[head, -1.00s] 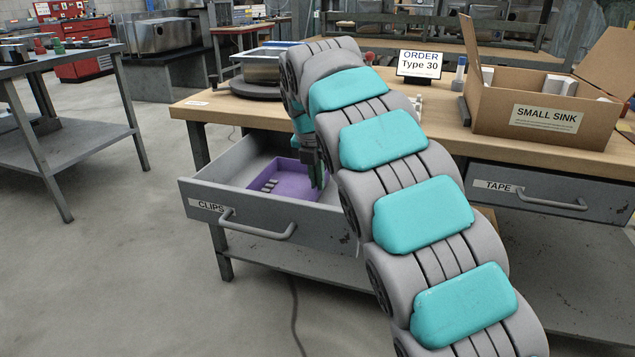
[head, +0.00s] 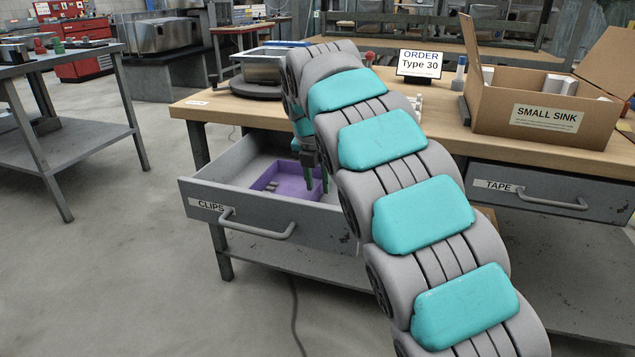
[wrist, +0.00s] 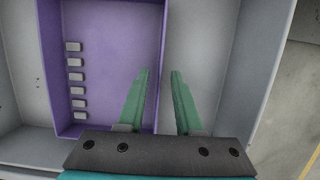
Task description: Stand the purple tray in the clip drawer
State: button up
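The purple tray (head: 264,178) lies flat in the open clip drawer (head: 250,222), which carries a CLIPS label. In the wrist view the tray (wrist: 110,60) fills the left middle, with a row of several small grey pieces (wrist: 76,76) along its left side. My gripper (head: 317,185) points down at the tray's right side. In the wrist view its green fingers (wrist: 160,72) are apart, one over the tray's inside and one beyond its right wall. Contact with the wall cannot be told. The arm hides the drawer's right part.
Bare drawer floor (wrist: 195,50) shows right of the tray in the wrist view. The bench top (head: 460,110) carries an order sign (head: 419,64) and a SMALL SINK box (head: 540,118). A shut TAPE drawer (head: 550,195) is at right.

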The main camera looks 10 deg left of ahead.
jog(key=p+v, duration=0.2)
jog(key=v, duration=1)
jog(key=shift+r+p, duration=0.15)
jog(key=shift+p, duration=0.2)
jog(key=s+d+f+m+g, duration=0.1)
jog(key=s+d+f+m, duration=0.1)
jog(key=s+d+m, duration=0.35)
jog(key=s+d+f+m+h, duration=0.1)
jog(key=s+d+f+m, duration=0.15)
jog(key=d+m, duration=0.6)
jog(key=s+d+f+m+g, duration=0.1)
jog(key=s+d+m, duration=0.35)
jog(key=d, duration=0.55)
jog(key=s+d+f+m+g, duration=0.1)
jog(key=s+d+f+m, duration=0.1)
jog(key=s+f+m, duration=0.3)
jog(key=s+d+f+m+g, duration=0.1)
jog(key=s+d+f+m, duration=0.2)
jog(key=s, duration=1)
jog(key=s+d+f+m+y, duration=0.1)
jog(key=s+d+f+m, duration=0.1)
jog(key=s+f+m, duration=0.5)
jog(key=shift+s+d+m+g, duration=0.35)
jog(key=shift+s+m, duration=0.4)
jog(key=shift+s, duration=0.25)
jog(key=shift+a+f, duration=0.1)
